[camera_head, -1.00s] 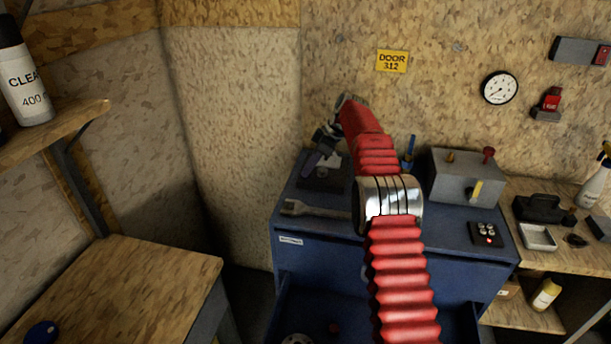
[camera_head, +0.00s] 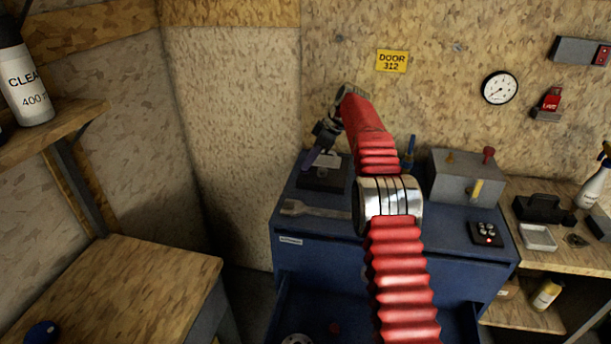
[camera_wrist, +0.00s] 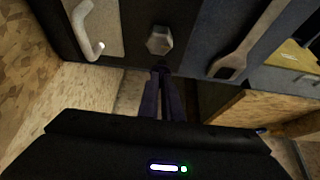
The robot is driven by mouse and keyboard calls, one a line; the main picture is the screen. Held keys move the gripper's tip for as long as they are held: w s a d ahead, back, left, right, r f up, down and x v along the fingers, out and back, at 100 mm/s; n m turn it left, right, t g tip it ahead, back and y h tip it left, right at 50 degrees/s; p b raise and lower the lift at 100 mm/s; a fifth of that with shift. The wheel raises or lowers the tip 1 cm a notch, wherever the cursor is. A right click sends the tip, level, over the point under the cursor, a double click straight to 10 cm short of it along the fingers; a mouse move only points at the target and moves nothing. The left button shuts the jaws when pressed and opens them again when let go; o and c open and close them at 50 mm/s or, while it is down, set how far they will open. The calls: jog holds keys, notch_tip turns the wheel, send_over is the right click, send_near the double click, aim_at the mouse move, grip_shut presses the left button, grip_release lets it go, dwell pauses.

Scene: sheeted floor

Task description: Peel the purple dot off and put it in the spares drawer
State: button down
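I cannot make out a purple dot in either view. My gripper (camera_head: 309,163) is over the back left of the blue cabinet top, above a dark board with a pale plate (camera_head: 326,160). In the wrist view its two dark purplish fingers (camera_wrist: 161,72) run close together and meet at the tips, near a grey hex bolt (camera_wrist: 159,40). I see nothing held between them. A blue drawer (camera_head: 283,318) stands pulled out low on the cabinet, with a pale round part and a small red item inside. My red arm hides much of it. I cannot read its label.
A wrench (camera_head: 318,209) lies on the cabinet top, also seen in the wrist view (camera_wrist: 245,45). A white handle (camera_wrist: 88,30) stands beside the bolt. A grey box (camera_head: 466,178) and a small button pad (camera_head: 486,234) stand to the right. A wooden bench (camera_head: 130,285) is at left.

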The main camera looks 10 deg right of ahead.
jog(key=shift+r, duration=1.25)
dwell(0.3)
